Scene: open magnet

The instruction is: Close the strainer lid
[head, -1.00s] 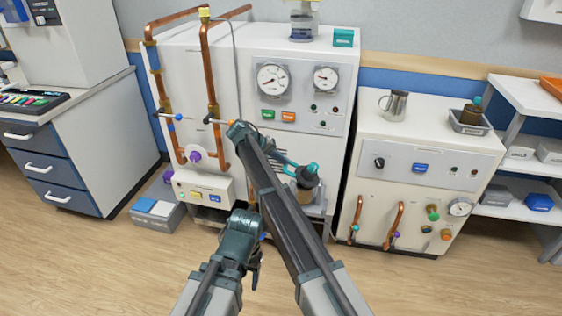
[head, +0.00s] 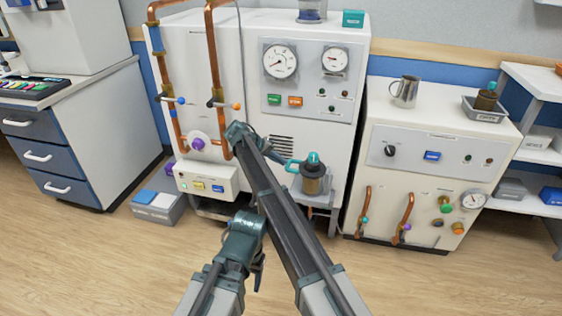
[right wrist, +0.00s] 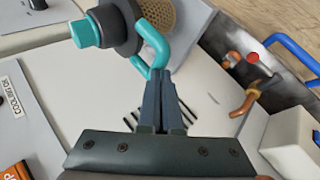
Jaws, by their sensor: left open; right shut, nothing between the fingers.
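The strainer (head: 313,186) has a dark and brown body with teal parts, and it stands in front of the white machine. In the right wrist view its tan mesh (right wrist: 160,14) shows beside a grey lid with a teal knob (right wrist: 84,32). A bent teal handle (right wrist: 152,44) runs beside them. My right gripper (right wrist: 162,74) is shut and empty, its tips at the handle's lower bend; I cannot tell whether they touch it. In the head view the right arm partly hides that gripper. My left gripper (head: 258,275) is open and empty, low in front of the machine, away from the strainer.
The white machine (head: 215,60) carries copper pipes (head: 215,50) and gauges (head: 281,60) close to my right arm. A grey box with blue (head: 158,205) sits on the floor at left. A second white unit (head: 440,130) stands at right. The front floor is open.

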